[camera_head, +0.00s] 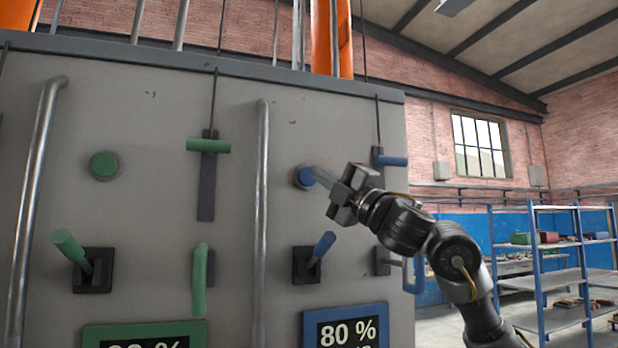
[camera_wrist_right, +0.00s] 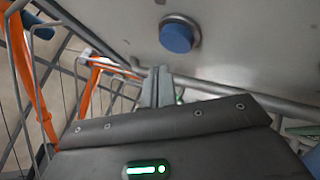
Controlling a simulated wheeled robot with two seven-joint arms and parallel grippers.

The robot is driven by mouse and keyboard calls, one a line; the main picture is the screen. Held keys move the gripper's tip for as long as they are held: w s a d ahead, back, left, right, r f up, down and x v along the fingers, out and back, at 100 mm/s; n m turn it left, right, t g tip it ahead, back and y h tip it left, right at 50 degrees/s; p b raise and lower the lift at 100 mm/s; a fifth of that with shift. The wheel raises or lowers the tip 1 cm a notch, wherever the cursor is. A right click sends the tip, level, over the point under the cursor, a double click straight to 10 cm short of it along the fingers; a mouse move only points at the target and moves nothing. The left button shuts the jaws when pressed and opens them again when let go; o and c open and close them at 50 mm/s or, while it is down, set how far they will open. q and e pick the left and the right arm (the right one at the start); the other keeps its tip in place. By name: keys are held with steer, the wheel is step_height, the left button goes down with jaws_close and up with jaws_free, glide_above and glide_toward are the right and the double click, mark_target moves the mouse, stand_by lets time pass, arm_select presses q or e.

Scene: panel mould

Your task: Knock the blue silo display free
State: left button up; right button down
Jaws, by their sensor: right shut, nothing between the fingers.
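The blue-framed display (camera_head: 346,326) is at the bottom of the grey panel in the head view. It reads "80 %", and its lower part is cut off. Above it are a blue lever (camera_head: 322,246) in a black mount and a round blue button (camera_head: 304,178). My right gripper (camera_head: 316,176) is shut and empty, with its fingertips overlapping the button's right edge in the head view. In the right wrist view, the blue button (camera_wrist_right: 176,37) lies beyond the shut fingers (camera_wrist_right: 158,84), and a gap shows between them. My left gripper is out of view.
Left of a vertical pipe (camera_head: 262,220) are a green button (camera_head: 104,165), a green lever (camera_head: 68,246) and a green-framed display (camera_head: 144,334). A blue slider handle (camera_head: 390,161) and a blue handle (camera_head: 415,274) are at the panel's right. A shelf rack (camera_head: 538,260) stands farther right.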

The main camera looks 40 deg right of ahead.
mark_target(305, 170)
steer(key=shift+w+d, duration=0.2)
steer(key=shift+w, duration=0.55)
steer(key=shift+w, duration=0.15)
stand_by(1.5)
steer(key=shift+w+d, duration=0.15)
steer(key=shift+w, duration=0.1)
steer(key=shift+w+d+p, duration=0.15)
steer(key=shift+w+p, duration=0.2)
steer(key=shift+w, duration=0.05)
stand_by(0.9)
steer(key=shift+s, duration=0.1)
steer(key=shift+s+a, duration=0.2)
steer(key=shift+s, duration=0.4)
steer(key=shift+s+a, duration=0.1)
